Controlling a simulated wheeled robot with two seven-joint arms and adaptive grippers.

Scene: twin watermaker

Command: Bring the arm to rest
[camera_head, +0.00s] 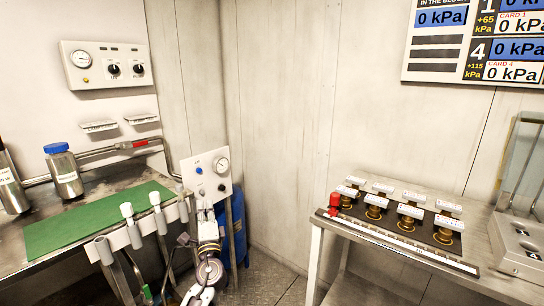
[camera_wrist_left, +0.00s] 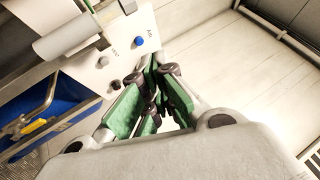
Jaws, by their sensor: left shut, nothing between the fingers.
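My left arm comes in at the bottom of the head view, left of the middle. My left gripper (camera_head: 205,212) points up in front of a small white panel (camera_head: 208,174) with a gauge and a blue button. In the left wrist view the green-padded fingers of the gripper (camera_wrist_left: 155,100) are shut with nothing held. The panel (camera_wrist_left: 115,62) is just beyond the fingers there; I cannot tell whether they touch it. My right gripper is not in view.
A blue tank (camera_head: 238,232) stands behind my arm. At right, a table holds a black block (camera_head: 400,218) with several white-topped valves.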

